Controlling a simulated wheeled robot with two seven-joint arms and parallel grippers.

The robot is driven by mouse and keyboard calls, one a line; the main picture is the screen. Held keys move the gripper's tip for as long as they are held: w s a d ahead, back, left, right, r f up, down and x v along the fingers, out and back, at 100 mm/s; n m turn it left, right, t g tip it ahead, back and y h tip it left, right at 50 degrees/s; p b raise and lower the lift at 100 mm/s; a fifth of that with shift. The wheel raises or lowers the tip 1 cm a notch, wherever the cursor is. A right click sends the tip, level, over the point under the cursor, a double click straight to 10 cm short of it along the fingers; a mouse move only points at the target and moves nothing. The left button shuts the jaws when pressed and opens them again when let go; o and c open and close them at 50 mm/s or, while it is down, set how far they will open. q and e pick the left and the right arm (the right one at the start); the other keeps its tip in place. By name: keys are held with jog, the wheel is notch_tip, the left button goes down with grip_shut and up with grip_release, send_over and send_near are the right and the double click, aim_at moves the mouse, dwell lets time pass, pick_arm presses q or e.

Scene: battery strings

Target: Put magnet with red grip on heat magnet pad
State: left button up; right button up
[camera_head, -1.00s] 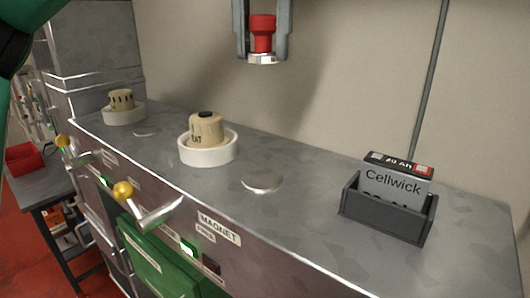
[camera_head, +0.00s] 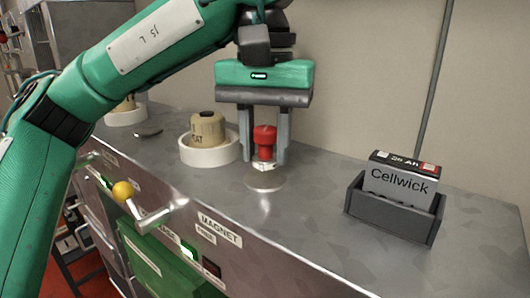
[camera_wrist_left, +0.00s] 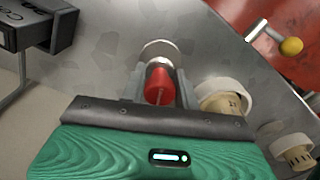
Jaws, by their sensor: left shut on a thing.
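The magnet with the red grip (camera_head: 264,140) is upright between the two grey fingers of my left gripper (camera_head: 265,158), which is shut on it. In the left wrist view the red grip (camera_wrist_left: 160,84) sits between the fingers, with its silver base beyond. A flat round metal pad (camera_head: 265,182) on the grey counter lies just below the magnet. The magnet seems a little above it; I cannot tell if they touch. The pad also shows past the magnet in the left wrist view (camera_wrist_left: 160,47). My right gripper is out of view.
A tan knob in a white ring (camera_head: 208,157) stands close left of the gripper. A second flat pad (camera_head: 147,132) lies farther left. A dark holder (camera_head: 390,217) with a Cellwick battery (camera_head: 398,183) stands right. A yellow-knobbed lever (camera_head: 122,191) juts from the front.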

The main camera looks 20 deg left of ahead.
aim_at(264, 129)
pick_arm(q)
jog(key=shift+f, duration=0.95)
jog(key=shift+f, duration=0.15)
jog(key=o, duration=1)
notch_tip(264, 129, up, 12)
jog(key=shift+r, duration=0.2)
